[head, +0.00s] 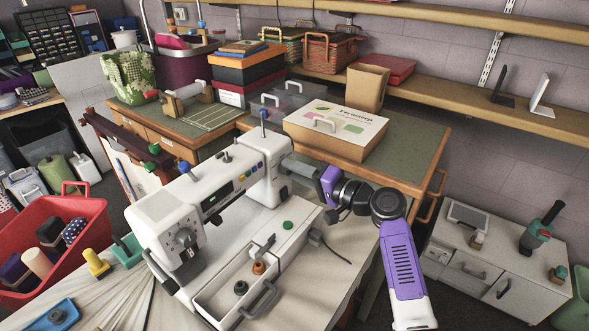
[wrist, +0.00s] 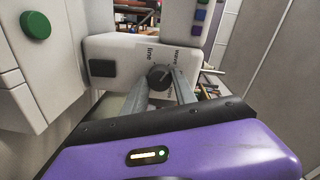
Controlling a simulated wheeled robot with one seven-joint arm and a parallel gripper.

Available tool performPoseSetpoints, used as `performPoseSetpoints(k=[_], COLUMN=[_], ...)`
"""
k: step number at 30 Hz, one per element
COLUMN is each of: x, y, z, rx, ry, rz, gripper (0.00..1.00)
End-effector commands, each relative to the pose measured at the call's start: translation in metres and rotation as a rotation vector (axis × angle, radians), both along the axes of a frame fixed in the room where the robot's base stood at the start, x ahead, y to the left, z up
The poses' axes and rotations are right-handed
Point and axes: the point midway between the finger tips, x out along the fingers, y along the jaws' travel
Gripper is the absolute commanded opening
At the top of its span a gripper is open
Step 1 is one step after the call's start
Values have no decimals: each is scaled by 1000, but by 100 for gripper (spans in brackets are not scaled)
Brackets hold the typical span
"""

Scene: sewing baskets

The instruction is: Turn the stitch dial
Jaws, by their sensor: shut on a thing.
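The white sewing machine (head: 215,190) stands on the table in the head view. In the wrist view, a dark round dial (wrist: 159,76) sits on a pale panel of the machine (wrist: 113,55), with small lettering on both sides of it. My gripper (wrist: 160,90) reaches in from below in the wrist view, with its two grey fingers shut on the dial, one at each side. In the head view, my gripper (head: 303,167) is at the machine's right end. The gripped dial cannot be made out there.
A green button (wrist: 35,25) is on a white body at the left of the wrist view. A red bin (head: 60,205) stands left, and a boxed table (head: 425,140) lies behind my arm.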

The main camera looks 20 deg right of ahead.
Motion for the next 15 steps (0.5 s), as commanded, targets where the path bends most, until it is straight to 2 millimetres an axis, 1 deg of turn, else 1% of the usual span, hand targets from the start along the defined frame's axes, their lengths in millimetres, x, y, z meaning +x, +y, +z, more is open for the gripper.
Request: performPoseSetpoints(k=[14, 15], x=[0, 0], y=[-1, -1], z=[-1, -1], rx=[12, 12], ry=[10, 10], rz=[-2, -2], gripper=[0, 35])
